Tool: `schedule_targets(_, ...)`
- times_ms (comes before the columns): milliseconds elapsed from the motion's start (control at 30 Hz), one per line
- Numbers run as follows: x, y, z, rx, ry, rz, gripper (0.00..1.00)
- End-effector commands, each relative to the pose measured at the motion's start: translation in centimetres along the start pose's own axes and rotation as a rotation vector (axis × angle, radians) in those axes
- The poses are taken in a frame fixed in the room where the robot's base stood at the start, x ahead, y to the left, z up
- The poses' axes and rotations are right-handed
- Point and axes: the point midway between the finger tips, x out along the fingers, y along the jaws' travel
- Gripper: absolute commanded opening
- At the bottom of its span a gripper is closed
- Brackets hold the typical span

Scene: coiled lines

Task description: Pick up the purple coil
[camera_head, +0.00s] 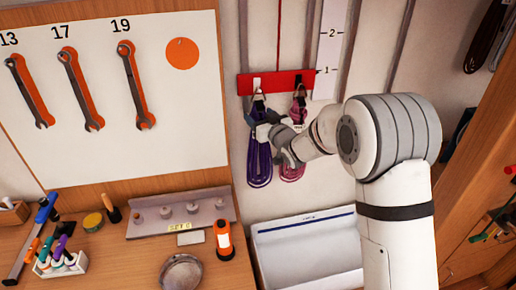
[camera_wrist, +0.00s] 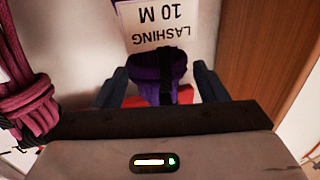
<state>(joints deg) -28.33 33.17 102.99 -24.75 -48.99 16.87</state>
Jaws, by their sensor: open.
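The purple coil (camera_head: 259,165) hangs from the left hook of a red rail (camera_head: 302,80) on the wall. My gripper (camera_head: 268,131) is at the coil's upper part, below the hook, and partly hides it. In the wrist view the purple coil (camera_wrist: 152,72) lies between the two spread fingers of my gripper (camera_wrist: 160,85), with a dark strap around it. A white tag (camera_wrist: 155,24) reading "LASHING 10 M" shows upside down there. The fingers stand apart on either side of the coil; contact is not clear.
A magenta coil (camera_head: 292,172) hangs close on the right; it also shows at the left in the wrist view (camera_wrist: 30,108). A white bin (camera_head: 305,252) stands below the coils. A wooden bench (camera_head: 145,260) with tools lies to the left, a wooden cabinet (camera_head: 470,170) to the right.

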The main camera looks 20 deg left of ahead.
Motion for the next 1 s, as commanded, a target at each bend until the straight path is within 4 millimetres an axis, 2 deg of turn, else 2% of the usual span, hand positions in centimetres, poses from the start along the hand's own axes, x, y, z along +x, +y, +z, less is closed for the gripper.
schedule_targets(233, 3.1, 0.0, 0.0, 0.000, -0.002, 0.001, 0.65)
schedule_targets(533, 3.4, 0.1, 0.1, -0.001, -0.002, 0.003, 0.65)
schedule_targets(1000, 3.4, 0.2, 0.1, -0.001, -0.002, 0.003, 0.28)
